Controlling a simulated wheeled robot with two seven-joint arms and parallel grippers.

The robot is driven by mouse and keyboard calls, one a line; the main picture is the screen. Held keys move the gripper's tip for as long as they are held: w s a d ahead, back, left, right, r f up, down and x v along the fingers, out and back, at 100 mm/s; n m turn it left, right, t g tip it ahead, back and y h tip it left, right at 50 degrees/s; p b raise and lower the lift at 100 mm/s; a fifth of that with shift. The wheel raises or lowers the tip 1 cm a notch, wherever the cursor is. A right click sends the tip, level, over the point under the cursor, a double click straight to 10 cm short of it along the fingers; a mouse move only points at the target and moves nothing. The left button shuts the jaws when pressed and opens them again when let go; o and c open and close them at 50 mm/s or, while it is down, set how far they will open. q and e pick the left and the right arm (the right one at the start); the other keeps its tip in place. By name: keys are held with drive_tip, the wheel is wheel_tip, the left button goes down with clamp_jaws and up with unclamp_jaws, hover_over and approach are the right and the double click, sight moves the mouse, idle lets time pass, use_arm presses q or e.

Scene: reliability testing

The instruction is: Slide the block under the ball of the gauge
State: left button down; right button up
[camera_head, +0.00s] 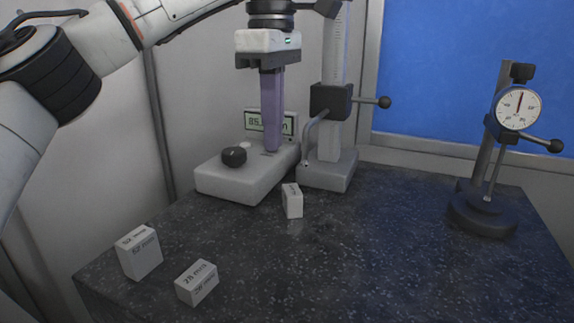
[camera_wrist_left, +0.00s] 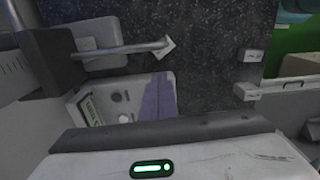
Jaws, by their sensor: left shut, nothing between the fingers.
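A small white block (camera_head: 292,201) stands on the dark speckled tabletop in front of the gauge; it also shows in the left wrist view (camera_wrist_left: 167,50). The gauge has a tall column with a black clamp (camera_head: 330,101) and a bent rod ending in a small ball (camera_head: 306,163), behind and above the block in the head view. In the wrist view the rod's end overlaps the block; I cannot tell whether they touch. My left gripper (camera_head: 271,150) points down, purple fingers shut and empty, over the pale display base, left of the rod and apart from the block.
The pale base (camera_head: 230,182) carries a black knob (camera_head: 234,156) and a digital display (camera_head: 262,123). White blocks marked 52 mm (camera_head: 139,257) and 28 mm (camera_head: 197,283) stand at front left. A dial gauge stand (camera_head: 482,214) is at right. The middle and front right are clear.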

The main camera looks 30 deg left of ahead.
sight(287, 185)
use_arm(q)
wheel_tip(287, 185, down, 10)
drive_tip(key=shift+s+r+b, duration=0.1)
drive_tip(key=shift+b, duration=0.3)
drive_tip(key=shift+d+p, duration=0.5)
drive_tip(key=shift+d, duration=0.75)
